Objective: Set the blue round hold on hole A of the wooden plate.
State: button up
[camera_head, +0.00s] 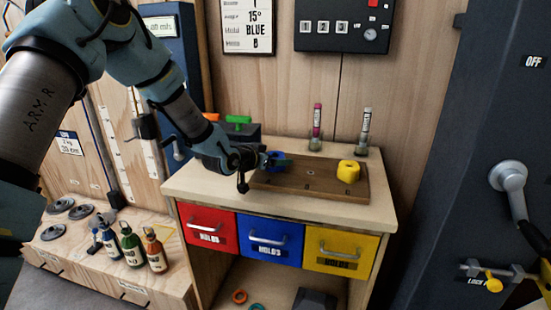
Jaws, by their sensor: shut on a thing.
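My gripper (272,164) is at the left end of the wooden plate (318,187), shut on the blue round hold (276,154). The hold is partly hidden by the fingers. It is over or on the plate's left part; I cannot tell whether it touches the plate. The plate is brown and lies flat on the cabinet top, with a small hole mark showing near its middle. No hole letters are readable, and hole A cannot be made out. A yellow round hold (348,171) sits on the plate's right part.
The cabinet (184,184) has red (209,229), blue (270,239) and yellow (340,250) drawers, all closed. Two capped tubes (317,125) (364,130) stand behind the plate. A green-handled object (238,121) stands behind my gripper. Bottles (131,246) stand lower left.

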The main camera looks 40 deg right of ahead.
jog(key=shift+f, duration=0.2)
jog(key=shift+f, duration=0.1)
jog(key=shift+f+b, duration=0.15)
jog(key=shift+b, duration=0.15)
jog(key=o, duration=1.4)
jog(key=shift+r+p, duration=0.3)
jog(key=shift+p, duration=0.05)
jog(key=b+v, duration=0.2)
jog(key=v, duration=1)
jog(key=shift+f+b, duration=0.1)
jog(key=shift+b, duration=0.2)
